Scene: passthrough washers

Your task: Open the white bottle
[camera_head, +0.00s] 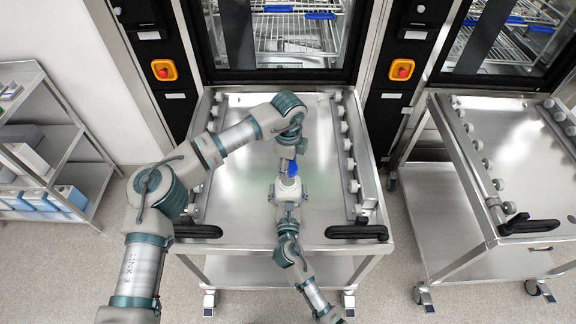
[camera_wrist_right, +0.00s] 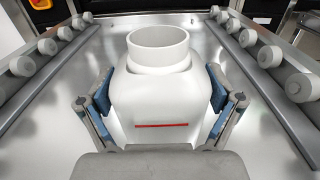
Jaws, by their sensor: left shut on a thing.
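The white bottle (camera_head: 288,187) stands upright on the steel cart top. In the right wrist view the bottle (camera_wrist_right: 160,92) shows a red line on its front and a bare round neck with no cap on it. My right gripper (camera_wrist_right: 160,95) has its fingers on both sides of the bottle body and appears to clasp it; it also shows in the head view (camera_head: 287,196). The blue cap (camera_head: 292,168) shows at the tip of my left gripper (camera_head: 290,160), which is shut on it above the bottle. The left fingertips are small and partly hidden.
The cart top (camera_head: 250,215) has rows of white knobs along both sides and black handles (camera_head: 357,232) at the front. A washer (camera_head: 285,40) with wire racks stands behind. A second cart (camera_head: 510,150) is at right and a shelf (camera_head: 45,140) at left.

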